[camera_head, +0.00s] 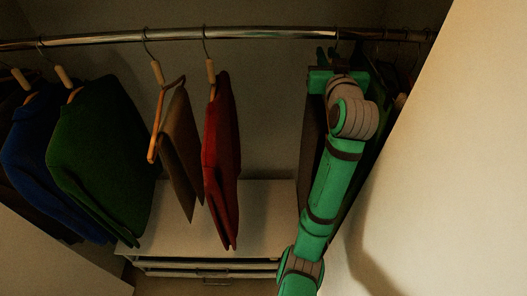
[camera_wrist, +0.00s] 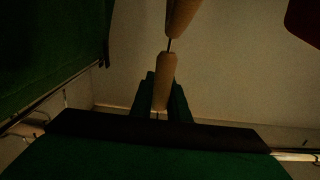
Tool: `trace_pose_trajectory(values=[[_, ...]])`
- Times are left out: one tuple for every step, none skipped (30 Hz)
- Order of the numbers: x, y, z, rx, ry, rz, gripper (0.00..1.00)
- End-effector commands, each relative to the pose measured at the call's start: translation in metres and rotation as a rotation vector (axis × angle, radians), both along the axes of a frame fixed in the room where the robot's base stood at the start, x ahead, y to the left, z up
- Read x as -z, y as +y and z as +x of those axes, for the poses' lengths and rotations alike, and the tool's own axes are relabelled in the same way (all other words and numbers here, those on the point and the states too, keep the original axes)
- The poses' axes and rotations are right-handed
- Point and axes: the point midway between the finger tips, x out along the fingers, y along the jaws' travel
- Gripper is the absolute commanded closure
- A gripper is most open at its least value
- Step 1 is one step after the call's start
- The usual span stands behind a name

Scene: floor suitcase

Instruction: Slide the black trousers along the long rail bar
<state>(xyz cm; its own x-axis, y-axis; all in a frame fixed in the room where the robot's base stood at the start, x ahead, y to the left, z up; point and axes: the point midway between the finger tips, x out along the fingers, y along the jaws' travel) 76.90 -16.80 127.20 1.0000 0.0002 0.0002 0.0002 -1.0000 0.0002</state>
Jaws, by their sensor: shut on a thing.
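The long metal rail bar (camera_head: 270,33) runs across the top of the head view. My gripper (camera_head: 328,55) is up near the rail at the right, below a hanger hook. In the wrist view my gripper (camera_wrist: 162,92) is shut on the wooden neck of a hanger (camera_wrist: 165,75). A dark garment (camera_head: 312,130), seemingly the black trousers, hangs just left of my arm. My arm covers most of it, and its full shape is hidden.
Red trousers (camera_head: 219,150) hang left of my gripper, with a gap of bare rail between. Brown trousers (camera_head: 178,140), a green garment (camera_head: 100,155) and a blue garment (camera_head: 40,145) hang farther left. A pale wall (camera_head: 450,180) stands close at right. A white drawer unit (camera_head: 215,220) is below.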

Motion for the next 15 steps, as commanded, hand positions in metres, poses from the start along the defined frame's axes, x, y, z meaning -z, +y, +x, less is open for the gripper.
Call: trace_pose_trajectory(values=[[0.0006, -0.0006, 0.0001, 0.001, 0.001, 0.001, 1.00], [0.0006, -0.0006, 0.0000, 0.001, 0.001, 0.001, 1.00], [0.0006, -0.0006, 0.0000, 0.001, 0.001, 0.001, 0.78], [0.0006, -0.0005, 0.0000, 0.001, 0.001, 0.001, 0.71], [0.0006, -0.0005, 0.0000, 0.001, 0.001, 0.001, 0.64], [0.0005, -0.0004, 0.0000, 0.001, 0.001, 0.001, 0.63], [0.0005, -0.0004, 0.0000, 0.001, 0.001, 0.001, 0.63], [0.0004, -0.0003, 0.0000, 0.001, 0.001, 0.000, 0.63], [0.0004, -0.0002, 0.0000, 0.001, 0.001, 0.000, 0.63], [0.0004, -0.0002, 0.0000, 0.001, 0.001, 0.000, 0.63], [0.0003, -0.0001, 0.0000, 0.000, 0.000, 0.000, 0.63], [0.0017, -0.0002, 0.0003, 0.000, 0.003, 0.001, 0.63], [0.0016, -0.0001, 0.0001, 0.000, 0.003, 0.001, 0.63], [0.0015, -0.0001, -0.0003, 0.000, 0.003, 0.001, 0.63], [0.0014, -0.0002, -0.0017, 0.000, 0.003, 0.001, 0.63]])
